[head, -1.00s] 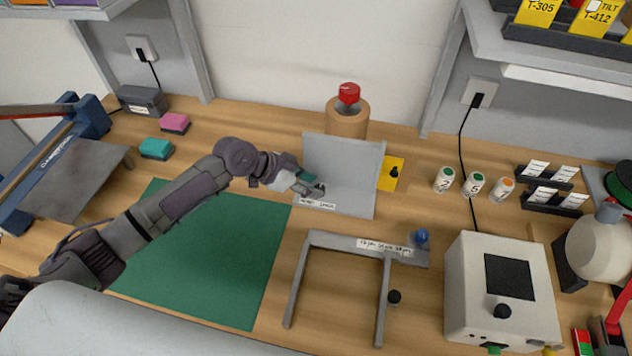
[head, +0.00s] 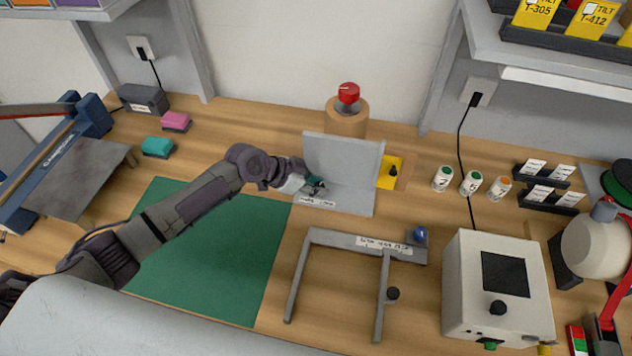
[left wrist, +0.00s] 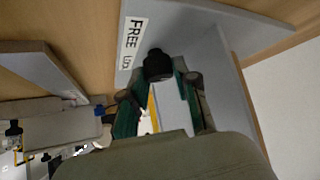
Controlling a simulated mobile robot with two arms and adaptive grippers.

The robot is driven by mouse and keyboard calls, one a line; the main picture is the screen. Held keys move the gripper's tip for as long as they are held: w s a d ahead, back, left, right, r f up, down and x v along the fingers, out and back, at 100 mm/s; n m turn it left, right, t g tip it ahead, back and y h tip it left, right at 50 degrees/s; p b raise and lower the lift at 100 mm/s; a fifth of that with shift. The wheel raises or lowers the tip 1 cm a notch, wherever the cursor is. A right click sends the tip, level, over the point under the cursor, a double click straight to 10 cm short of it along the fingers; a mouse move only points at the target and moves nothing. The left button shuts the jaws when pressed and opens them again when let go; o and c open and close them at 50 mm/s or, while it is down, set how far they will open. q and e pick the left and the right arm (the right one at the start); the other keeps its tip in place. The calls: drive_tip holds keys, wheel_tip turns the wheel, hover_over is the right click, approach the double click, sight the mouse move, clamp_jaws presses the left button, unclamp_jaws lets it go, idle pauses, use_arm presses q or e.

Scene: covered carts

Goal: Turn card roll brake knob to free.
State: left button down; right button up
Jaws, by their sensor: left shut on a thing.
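A black knob (left wrist: 158,65) sits by a white label (left wrist: 132,45) reading "FREE" and a partly hidden second word, on a grey L-shaped bracket (head: 345,160). My left gripper (head: 316,184) reaches into the bracket's left side from the left. In the left wrist view its green-padded fingers (left wrist: 158,92) are shut on the knob. The knob's pointing direction cannot be made out. A brown roll (head: 346,122) with a red top (head: 348,93) stands behind the bracket. My right gripper is not in view.
A yellow plate (head: 385,179) with a black knob is right of the bracket. A grey frame (head: 340,238) with a blue knob and a white box (head: 465,290) stand in front. A green mat (head: 220,260) lies beneath my left arm. Several small bottles stand at right.

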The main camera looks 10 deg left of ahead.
use_arm(q)
drive_tip(key=shift+r+n+t+y+p, duration=0.1)
drive_tip(key=shift+n+t+y+p, duration=0.2)
drive_tip(key=shift+n+p, duration=0.2)
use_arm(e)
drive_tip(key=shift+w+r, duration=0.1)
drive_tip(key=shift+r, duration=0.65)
use_arm(q)
drive_tip(key=c, duration=1.1)
unclamp_jaws()
drive_tip(key=shift+c, duration=0.2)
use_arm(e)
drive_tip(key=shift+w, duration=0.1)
use_arm(q)
drive_tip(key=v, duration=1.2)
